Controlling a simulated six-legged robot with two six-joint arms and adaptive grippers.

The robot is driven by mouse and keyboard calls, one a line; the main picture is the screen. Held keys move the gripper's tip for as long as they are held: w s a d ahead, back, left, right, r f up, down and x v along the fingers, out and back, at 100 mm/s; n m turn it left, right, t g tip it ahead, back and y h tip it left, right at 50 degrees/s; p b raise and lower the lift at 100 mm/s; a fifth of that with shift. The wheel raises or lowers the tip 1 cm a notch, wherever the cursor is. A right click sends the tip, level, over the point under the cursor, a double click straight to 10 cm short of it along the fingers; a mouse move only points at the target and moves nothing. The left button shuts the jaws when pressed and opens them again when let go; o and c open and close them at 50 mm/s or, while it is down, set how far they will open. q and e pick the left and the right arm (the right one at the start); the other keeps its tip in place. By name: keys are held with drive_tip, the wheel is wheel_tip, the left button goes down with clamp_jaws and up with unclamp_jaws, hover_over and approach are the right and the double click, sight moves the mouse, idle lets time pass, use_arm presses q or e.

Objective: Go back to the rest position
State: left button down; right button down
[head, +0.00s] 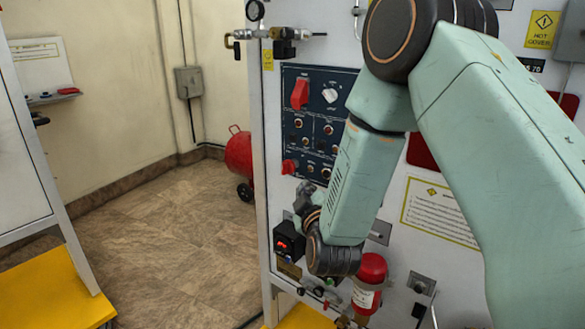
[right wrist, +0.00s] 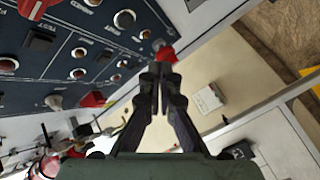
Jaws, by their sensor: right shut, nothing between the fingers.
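My right arm comes in from the right in the head view, in front of a white cabinet with a dark blue control panel (head: 318,128). My right gripper (head: 304,193) is partly hidden by its own wrist there, below the panel's lower left corner. In the right wrist view the right gripper (right wrist: 160,74) is shut and empty, its fingertips together. A red knob (right wrist: 163,53) appears just beyond the tips; I cannot tell whether they touch it. This red knob is also in the head view (head: 289,167). My left gripper is out of view.
The panel carries a red switch (head: 299,94) and a white knob (head: 329,95). A red fire extinguisher (head: 369,272) is beside my right wrist. A small black box with a red light (head: 288,241) is left of the wrist. Open floor (head: 175,225) lies to the left.

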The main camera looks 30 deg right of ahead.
drive_tip(key=s+a+f+m+g+y, duration=0.35)
drive_tip(key=s+f, duration=0.35)
drive_tip(key=f, duration=0.3)
drive_tip(key=s+a+f+m+g+y, duration=0.2)
drive_tip(key=s+a+f+g, duration=0.4)
drive_tip(key=f, duration=0.4)
drive_tip(key=s+a+f+g, duration=0.1)
drive_tip(key=s+f+g, duration=0.2)
drive_tip(key=s, duration=1)
drive_tip(key=s+a+f+g+y, duration=0.1)
drive_tip(key=s+f+g, duration=0.2)
drive_tip(key=s+f, duration=0.5)
drive_tip(key=s, duration=0.4)
drive_tip(key=shift+s+f, duration=0.25)
drive_tip(key=shift+s, duration=0.1)
drive_tip(key=shift+a+g, duration=0.1)
drive_tip(key=shift+g, duration=0.15)
idle(1.1)
